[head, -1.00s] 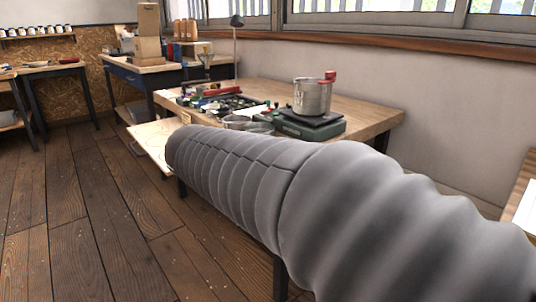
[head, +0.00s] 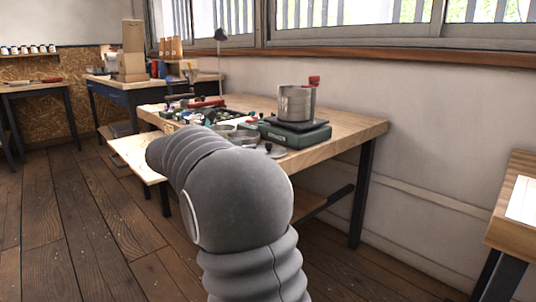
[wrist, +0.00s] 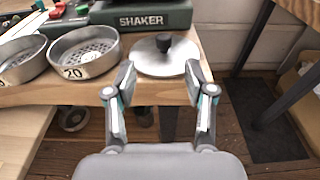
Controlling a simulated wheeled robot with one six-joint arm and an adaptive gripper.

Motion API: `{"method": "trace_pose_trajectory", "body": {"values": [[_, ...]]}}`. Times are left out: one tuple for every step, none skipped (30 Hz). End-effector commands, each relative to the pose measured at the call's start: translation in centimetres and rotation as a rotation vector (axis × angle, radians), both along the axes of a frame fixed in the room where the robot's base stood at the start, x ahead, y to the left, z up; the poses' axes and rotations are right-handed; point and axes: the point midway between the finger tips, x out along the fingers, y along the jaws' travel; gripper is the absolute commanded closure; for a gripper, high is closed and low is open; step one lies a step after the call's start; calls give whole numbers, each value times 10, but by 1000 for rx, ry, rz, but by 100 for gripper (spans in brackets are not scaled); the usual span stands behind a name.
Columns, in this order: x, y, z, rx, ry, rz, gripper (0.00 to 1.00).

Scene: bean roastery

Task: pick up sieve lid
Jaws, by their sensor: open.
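The sieve lid (wrist: 147,58) is a round, shiny metal disc with a black knob (wrist: 163,42) on top. In the wrist view it lies near the front edge of the wooden bench, in front of the green shaker. In the head view part of the lid (head: 271,150) shows just beyond my arm. My gripper (wrist: 158,72) is open and empty, its two fingers pointing at the lid from the near side. The fingertips overlap the lid's near part in the picture; I cannot tell whether they touch it. My gripper is hidden behind my arm in the head view.
The green shaker (wrist: 146,18) stands right behind the lid, with a metal pot (head: 296,104) on it. Sieves, one marked 20 (wrist: 84,52), sit left of the lid. The bench (head: 345,128) is clear to the right. A lower wooden shelf (head: 130,155) juts out left.

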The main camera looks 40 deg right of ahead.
Motion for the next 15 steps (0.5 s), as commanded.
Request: {"method": "trace_pose_trajectory", "body": {"values": [[0, -11, -3, 1, 0, -3, 46], [0, -16, -3, 1, 0, -3, 46], [0, -23, -4, 1, 0, -4, 46], [1, -27, -5, 2, -2, -2, 46], [2, -31, -5, 2, -2, -2, 46], [2, -35, -6, 1, -2, -2, 46], [2, -38, -6, 1, -1, -2, 46], [3, -40, -7, 2, -1, -1, 46], [3, -43, -7, 2, -1, 1, 46], [3, -44, -7, 2, -1, 1, 46], [3, -45, -7, 2, -1, 1, 46], [3, -46, -7, 2, -1, 1, 46], [3, -47, -7, 2, -1, 1, 46], [3, -49, -8, 2, -1, 0, 46], [2, -51, -8, 2, -2, 0, 46]]}}
